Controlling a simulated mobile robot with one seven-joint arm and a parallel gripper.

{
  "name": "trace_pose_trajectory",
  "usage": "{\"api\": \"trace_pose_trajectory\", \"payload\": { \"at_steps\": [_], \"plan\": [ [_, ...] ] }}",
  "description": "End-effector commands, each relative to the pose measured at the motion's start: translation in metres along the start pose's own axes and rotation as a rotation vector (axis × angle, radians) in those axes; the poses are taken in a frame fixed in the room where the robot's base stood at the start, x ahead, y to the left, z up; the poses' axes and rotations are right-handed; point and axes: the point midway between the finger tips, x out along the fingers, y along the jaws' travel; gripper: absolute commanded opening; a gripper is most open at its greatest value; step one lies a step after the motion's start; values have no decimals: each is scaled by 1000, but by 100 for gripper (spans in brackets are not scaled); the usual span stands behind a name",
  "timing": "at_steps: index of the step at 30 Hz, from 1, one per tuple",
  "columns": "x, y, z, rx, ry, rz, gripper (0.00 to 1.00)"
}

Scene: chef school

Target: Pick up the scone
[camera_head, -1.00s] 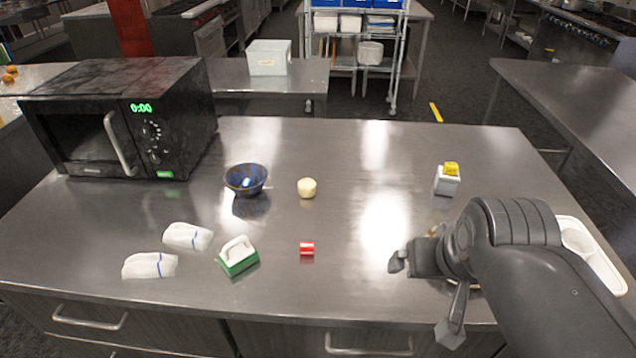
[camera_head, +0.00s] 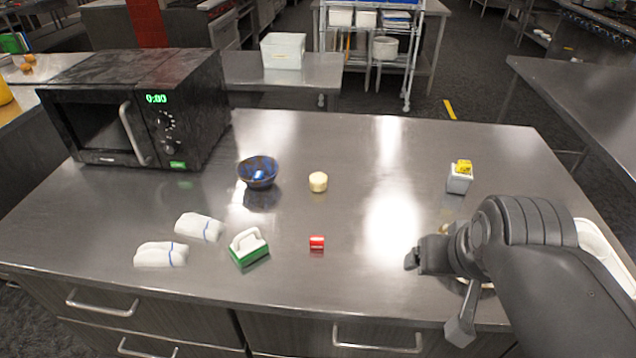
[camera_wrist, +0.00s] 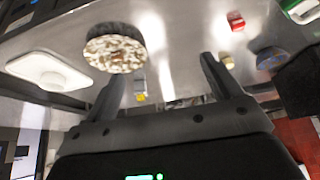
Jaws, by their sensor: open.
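A small, pale cream, round piece (camera_head: 318,181) stands on the steel counter, right of the blue bowl; it is the most scone-like thing, but I cannot tell for sure. It also shows small in the wrist view (camera_wrist: 228,61). My gripper (camera_head: 412,262) is at the counter's front right, well apart from the cream piece. In the wrist view my gripper (camera_wrist: 165,67) has its two fingers wide apart with nothing between them. A round, speckled cream-and-brown thing (camera_wrist: 115,48) lies near the left finger; my arm hides most of it in the head view.
A microwave (camera_head: 140,110) stands left, a white tray (camera_head: 604,246) right. The middle is clear.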

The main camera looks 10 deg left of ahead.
Motion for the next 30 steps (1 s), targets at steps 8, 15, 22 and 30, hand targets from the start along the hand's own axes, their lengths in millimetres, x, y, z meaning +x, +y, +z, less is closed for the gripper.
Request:
{"api": "trace_pose_trajectory", "payload": {
  "at_steps": [8, 15, 22, 30],
  "plan": [
    [0, 0, 0, 0, 0, 0, 75],
    [3, -5, -23, 9, -13, -5, 75],
    [21, -24, -90, 42, -45, -7, 75],
    [65, -64, -167, 80, -75, 2, 75]
  ]
}}
